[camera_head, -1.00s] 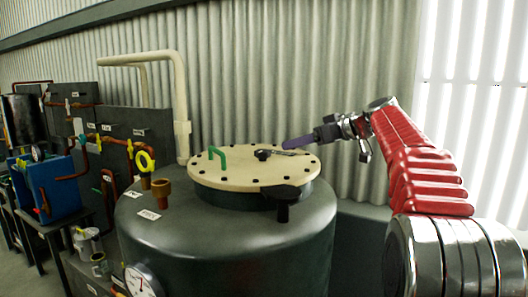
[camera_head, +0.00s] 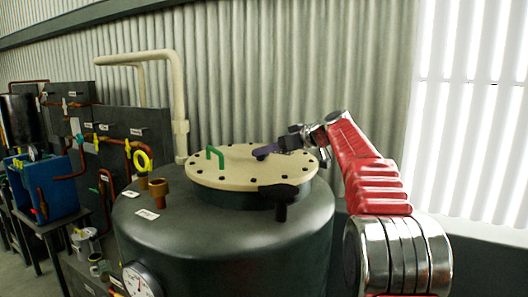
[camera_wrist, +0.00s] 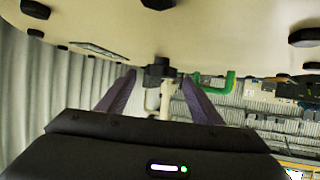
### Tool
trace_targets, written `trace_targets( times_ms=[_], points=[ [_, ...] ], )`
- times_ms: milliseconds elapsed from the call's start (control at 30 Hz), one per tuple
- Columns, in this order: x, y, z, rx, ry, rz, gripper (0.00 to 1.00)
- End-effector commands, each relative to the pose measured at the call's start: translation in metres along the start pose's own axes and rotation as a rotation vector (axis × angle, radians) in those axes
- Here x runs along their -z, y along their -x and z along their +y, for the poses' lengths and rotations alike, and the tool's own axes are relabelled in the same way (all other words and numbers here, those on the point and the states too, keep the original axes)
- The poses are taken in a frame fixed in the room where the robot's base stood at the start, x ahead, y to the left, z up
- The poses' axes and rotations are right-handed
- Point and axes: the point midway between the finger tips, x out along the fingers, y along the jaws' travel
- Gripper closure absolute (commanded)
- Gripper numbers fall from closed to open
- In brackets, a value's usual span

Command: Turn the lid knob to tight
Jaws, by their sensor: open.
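The cream round lid (camera_head: 216,176) sits on top of the dark green vessel, with black bolts around its rim. A small black knob (camera_head: 260,157) stands near the lid's middle, partly hidden by my gripper. My gripper (camera_head: 266,150) is open, with its purple fingers low over the lid at the knob. In the wrist view the black knob (camera_wrist: 160,67) shows between and just beyond the two purple fingertips. Contact between fingers and knob cannot be told. A narrow marked plate (camera_wrist: 100,50) lies on the lid beside the knob.
A green handle (camera_head: 215,155) rises from the lid's left. A black handle (camera_head: 280,197) stands at the lid's front edge. A cream pipe (camera_head: 178,100) rises behind the vessel at left. Corrugated wall lies behind. A blue box (camera_head: 45,185) and pipework are at far left.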

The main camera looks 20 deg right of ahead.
Motion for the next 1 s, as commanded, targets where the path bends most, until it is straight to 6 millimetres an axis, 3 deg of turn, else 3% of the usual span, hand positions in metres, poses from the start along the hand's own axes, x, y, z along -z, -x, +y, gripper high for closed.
trace_targets(
  times_ms=[200,567,1000],
  points=[
    [0.0,-0.025,0.0,0.002,0.0,-0.001,0.4],
    [0.0,-0.03,-0.001,0.001,0.0,0.0,0.4],
    [0.0,-0.03,-0.001,0.002,0.0,0.0,0.7]
  ],
)
